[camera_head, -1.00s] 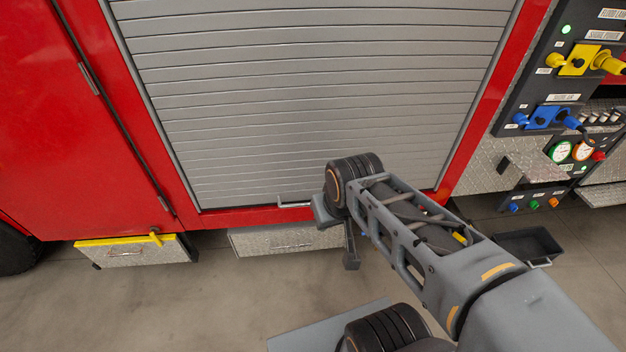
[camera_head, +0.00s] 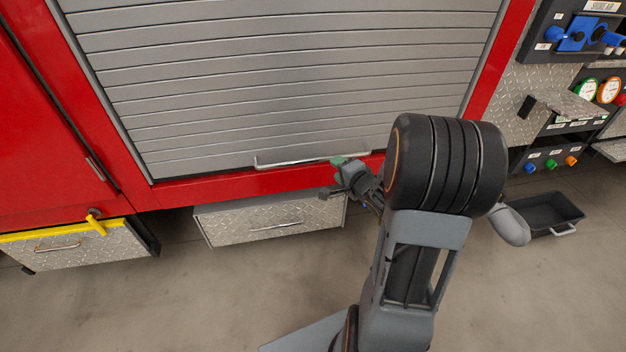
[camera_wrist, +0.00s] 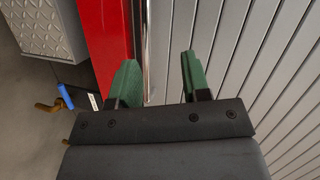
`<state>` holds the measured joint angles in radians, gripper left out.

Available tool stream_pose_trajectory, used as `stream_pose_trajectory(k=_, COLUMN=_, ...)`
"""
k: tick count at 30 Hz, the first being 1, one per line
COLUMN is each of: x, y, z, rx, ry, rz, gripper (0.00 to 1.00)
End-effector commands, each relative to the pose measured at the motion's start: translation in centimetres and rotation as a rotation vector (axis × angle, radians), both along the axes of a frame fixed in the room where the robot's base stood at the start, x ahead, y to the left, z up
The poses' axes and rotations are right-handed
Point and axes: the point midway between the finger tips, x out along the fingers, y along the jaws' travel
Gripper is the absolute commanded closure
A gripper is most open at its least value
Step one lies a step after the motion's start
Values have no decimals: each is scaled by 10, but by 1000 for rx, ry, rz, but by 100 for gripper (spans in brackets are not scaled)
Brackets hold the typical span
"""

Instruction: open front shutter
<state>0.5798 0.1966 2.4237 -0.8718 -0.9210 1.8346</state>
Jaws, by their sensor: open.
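The grey slatted front shutter (camera_head: 290,90) is down, its lower edge near the red sill. Its metal bar handle (camera_head: 300,160) runs along the bottom. My gripper (camera_head: 333,175) is at the right end of the handle, partly hidden by its own wrist. In the wrist view the gripper (camera_wrist: 158,75) has its two green fingertips apart. The handle bar (camera_wrist: 148,50) shows between the fingers, nearer the left one, with the shutter slats (camera_wrist: 230,60) behind and to the right. I cannot tell whether a finger touches the bar.
A diamond-plate drawer (camera_head: 270,217) sticks out below the sill, and another with a yellow top (camera_head: 75,245) is at left. A control panel (camera_head: 575,95) is at right. A black tray (camera_head: 545,212) lies on the floor at right. The floor in front is clear.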

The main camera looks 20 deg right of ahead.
Motion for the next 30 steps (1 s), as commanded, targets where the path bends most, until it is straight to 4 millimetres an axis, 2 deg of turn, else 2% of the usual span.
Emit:
stream_pose_trajectory(k=1, x=-1, y=-1, z=-20, rx=59, ry=-15, rz=9, gripper=57)
stream_pose_trajectory(k=3, x=-3, y=0, z=-28, rx=129, ry=-34, rz=23, gripper=57)
stream_pose_trajectory(k=7, x=-2, y=1, z=-36, rx=204, ry=-52, rz=41, gripper=57)
stream_pose_trajectory(k=11, x=10, y=5, z=-40, rx=227, ry=-58, rz=48, gripper=57)
stream_pose_trajectory(k=24, x=89, y=21, z=-55, rx=225, ry=-59, rz=47, gripper=57)
stream_pose_trajectory(k=30, x=113, y=26, z=-58, rx=226, ry=-59, rz=47, gripper=57)
